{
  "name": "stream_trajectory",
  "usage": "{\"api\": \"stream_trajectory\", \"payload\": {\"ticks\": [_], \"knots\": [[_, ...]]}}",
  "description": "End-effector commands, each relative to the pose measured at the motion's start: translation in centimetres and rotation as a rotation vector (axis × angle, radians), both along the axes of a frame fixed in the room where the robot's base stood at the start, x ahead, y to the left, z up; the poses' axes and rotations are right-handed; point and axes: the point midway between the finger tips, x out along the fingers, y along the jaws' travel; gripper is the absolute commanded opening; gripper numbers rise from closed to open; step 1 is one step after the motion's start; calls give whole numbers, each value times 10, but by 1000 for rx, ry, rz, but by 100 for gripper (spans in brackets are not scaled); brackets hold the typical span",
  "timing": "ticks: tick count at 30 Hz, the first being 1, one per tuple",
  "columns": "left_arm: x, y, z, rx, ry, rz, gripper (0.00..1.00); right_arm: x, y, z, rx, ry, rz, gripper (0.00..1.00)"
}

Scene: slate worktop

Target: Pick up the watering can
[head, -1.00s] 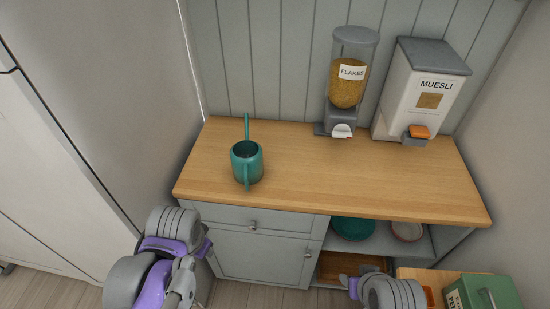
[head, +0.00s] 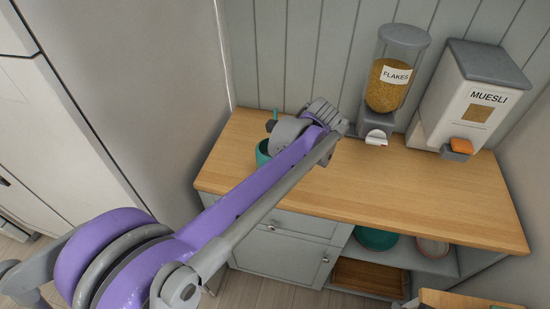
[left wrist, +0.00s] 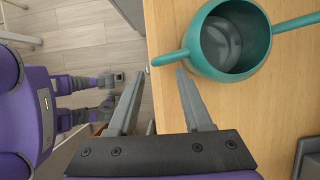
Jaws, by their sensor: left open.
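The teal watering can (left wrist: 262,45) stands upright on the wooden worktop, seen from above in the left wrist view with its opening towards the camera. A short teal bar, likely its handle (left wrist: 168,58), sticks out towards the worktop's front edge, and a thin spout (left wrist: 298,22) points the other way. My left gripper (left wrist: 158,72) is open and empty, its fingertips close to the end of the handle. I cannot tell whether they touch. In the head view my arm hides most of the can (head: 262,154). My right gripper is not in view.
A flakes dispenser (head: 390,84) and a muesli dispenser (head: 472,100) stand at the back right of the worktop (head: 420,195). Its middle and right front are clear. A tall white cabinet (head: 85,95) stands on the left. Bowls (head: 376,238) sit on the shelf below.

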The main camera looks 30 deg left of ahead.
Motion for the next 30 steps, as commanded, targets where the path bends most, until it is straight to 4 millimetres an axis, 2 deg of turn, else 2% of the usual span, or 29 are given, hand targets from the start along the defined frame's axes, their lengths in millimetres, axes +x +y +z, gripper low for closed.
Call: {"api": "stream_trajectory", "payload": {"ticks": [3,11,19,28,29,30], "knots": [[-2,8,-19,-1,-1,2,50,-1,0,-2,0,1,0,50],[-5,17,-38,-1,-2,2,50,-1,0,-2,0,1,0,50],[-12,35,-71,-1,-2,2,50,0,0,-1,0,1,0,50],[-12,37,-77,-1,-2,2,50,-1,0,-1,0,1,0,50],[-12,37,-77,-1,-2,2,48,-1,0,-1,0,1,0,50],[-12,37,-77,-1,-2,2,41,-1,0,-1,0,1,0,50]]}}
